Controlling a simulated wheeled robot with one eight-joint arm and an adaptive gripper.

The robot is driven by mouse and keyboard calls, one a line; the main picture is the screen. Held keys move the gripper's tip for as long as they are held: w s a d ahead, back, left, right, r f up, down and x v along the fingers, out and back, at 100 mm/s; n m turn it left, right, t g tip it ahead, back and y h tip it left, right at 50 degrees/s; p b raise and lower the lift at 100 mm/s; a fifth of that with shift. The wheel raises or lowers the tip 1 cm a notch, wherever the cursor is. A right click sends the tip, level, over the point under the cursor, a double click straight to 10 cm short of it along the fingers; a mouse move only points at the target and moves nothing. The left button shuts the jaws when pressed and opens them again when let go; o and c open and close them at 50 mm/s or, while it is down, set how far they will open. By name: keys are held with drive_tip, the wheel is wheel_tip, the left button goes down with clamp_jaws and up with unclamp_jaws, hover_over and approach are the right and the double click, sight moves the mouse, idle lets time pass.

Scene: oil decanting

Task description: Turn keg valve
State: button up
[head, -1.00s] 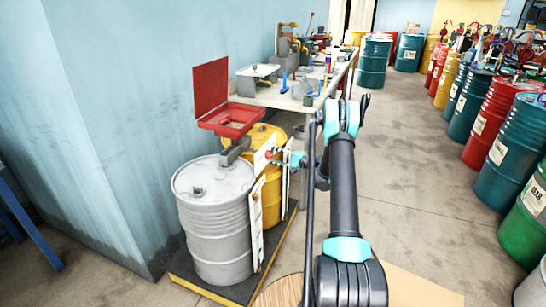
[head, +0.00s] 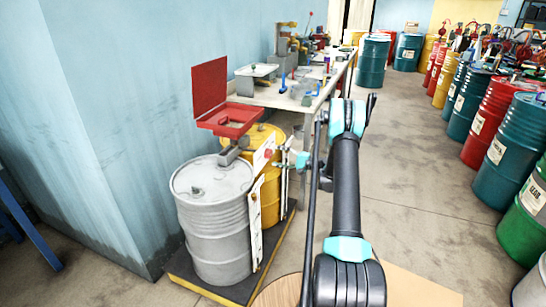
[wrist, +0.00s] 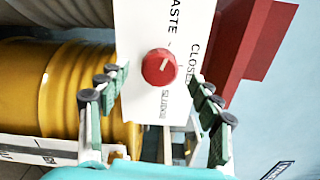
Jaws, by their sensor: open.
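The red round valve knob (wrist: 159,66) sits on a white panel (wrist: 142,25) in the wrist view. The panel carries rotated lettering, with WASTE and CLOSE readable and a smaller word I cannot read surely. A short pale mark on the knob slants up and to the right. My gripper (wrist: 155,79) is open, its padded fingers at the left and right of the knob, apart from it. In the head view my gripper (head: 288,159) is just right of the panel (head: 263,156); its fingers are small there. The yellow keg (head: 270,200) stands behind the panel.
A grey drum (head: 214,220) stands beside the yellow keg on a dark, yellow-edged platform (head: 243,288). An open red box (head: 231,118) sits above them. A cluttered workbench (head: 285,98) is behind. The floor at right is clear up to rows of drums (head: 500,130).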

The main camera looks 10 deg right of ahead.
drive_tip(key=v, duration=0.8)
drive_tip(key=shift+s+d, duration=0.25)
drive_tip(key=shift+d, duration=0.05)
drive_tip(key=s+a+r+n+g+h, duration=0.2)
drive_tip(key=s+a+r+h, duration=0.2)
drive_tip(key=s+a, duration=0.3)
drive_tip(key=s+a+r+n+g+h, duration=0.1)
drive_tip(key=s+a+r+g+h, duration=0.15)
drive_tip(key=s+a+r, duration=0.45)
drive_tip(key=s+d+f+n+h, duration=0.1)
drive_tip(key=s+d+h, duration=0.1)
drive_tip(key=s, duration=0.8)
drive_tip(key=s+d+f+n+h, duration=0.2)
drive_tip(key=s+d+h, duration=0.1)
drive_tip(key=s, duration=0.7)
drive_tip(key=s+d+f+n+h, duration=0.1)
drive_tip(key=s+h, duration=0.3)
drive_tip(key=s, duration=0.6)
drive_tip(key=shift+s+d+f+n, duration=0.2)
drive_tip(key=shift+d+f+n, duration=0.1)
drive_tip(key=shift+d+f, duration=0.5)
idle(1.7)
